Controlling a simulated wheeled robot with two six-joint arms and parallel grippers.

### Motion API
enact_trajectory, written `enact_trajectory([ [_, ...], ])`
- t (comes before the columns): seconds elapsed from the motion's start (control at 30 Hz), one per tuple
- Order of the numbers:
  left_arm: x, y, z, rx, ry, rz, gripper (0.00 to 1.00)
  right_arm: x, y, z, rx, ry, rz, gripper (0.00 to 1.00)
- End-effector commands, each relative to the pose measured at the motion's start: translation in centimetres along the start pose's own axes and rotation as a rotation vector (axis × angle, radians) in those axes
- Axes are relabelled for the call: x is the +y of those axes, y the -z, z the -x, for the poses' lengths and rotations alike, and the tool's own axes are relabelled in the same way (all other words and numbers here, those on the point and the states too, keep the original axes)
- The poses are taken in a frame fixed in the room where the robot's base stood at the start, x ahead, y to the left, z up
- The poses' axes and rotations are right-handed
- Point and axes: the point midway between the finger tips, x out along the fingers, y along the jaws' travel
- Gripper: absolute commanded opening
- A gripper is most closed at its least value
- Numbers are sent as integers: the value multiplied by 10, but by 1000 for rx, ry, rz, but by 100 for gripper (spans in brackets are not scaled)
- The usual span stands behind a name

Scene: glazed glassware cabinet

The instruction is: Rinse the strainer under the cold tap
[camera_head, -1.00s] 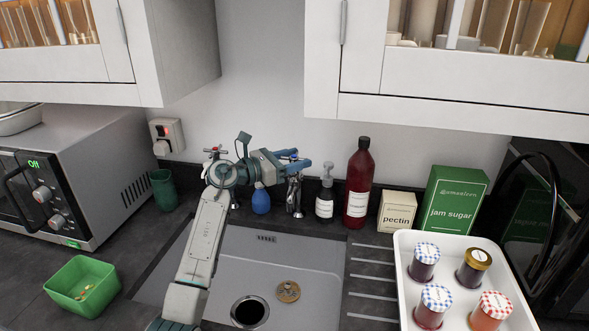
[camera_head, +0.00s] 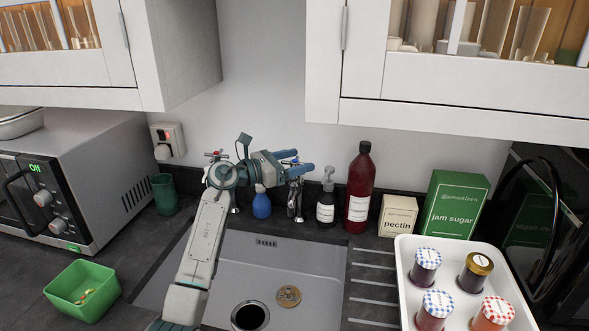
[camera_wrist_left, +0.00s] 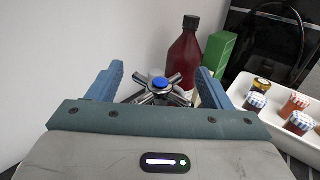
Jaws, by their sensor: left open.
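The strainer (camera_head: 288,296) is a small round brass-coloured disc lying in the sink (camera_head: 318,262), to the right of the dark drain hole (camera_head: 250,315). The cold tap (camera_head: 294,200) stands behind the sink; in the left wrist view its blue-capped cross handle (camera_wrist_left: 160,84) shows between my fingers. My left gripper (camera_head: 300,162) is open at that handle, one finger on each side; in the left wrist view (camera_wrist_left: 160,80) gaps show between the fingers and the handle. A red-capped tap handle (camera_head: 216,154) shows behind my left arm. My right gripper is not in view.
A blue bottle (camera_head: 261,205), a soap dispenser (camera_head: 326,205) and a red bottle (camera_head: 359,190) stand behind the sink. A white tray (camera_head: 408,285) with several jars is at right. A green tub (camera_head: 82,290) and microwave (camera_head: 75,170) are at left. Cabinets hang above.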

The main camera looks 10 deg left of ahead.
Motion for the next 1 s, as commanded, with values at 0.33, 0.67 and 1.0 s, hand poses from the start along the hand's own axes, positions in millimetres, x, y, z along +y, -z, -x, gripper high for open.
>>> enact_trajectory([
  [0.33, -38, -37, 21, 0, 1, 0, 73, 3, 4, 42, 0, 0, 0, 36],
  [0.67, -105, -43, 56, 0, 1, 0, 73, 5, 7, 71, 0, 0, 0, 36],
  [1.0, -140, -44, 75, 0, 0, 0, 73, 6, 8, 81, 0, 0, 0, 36],
])
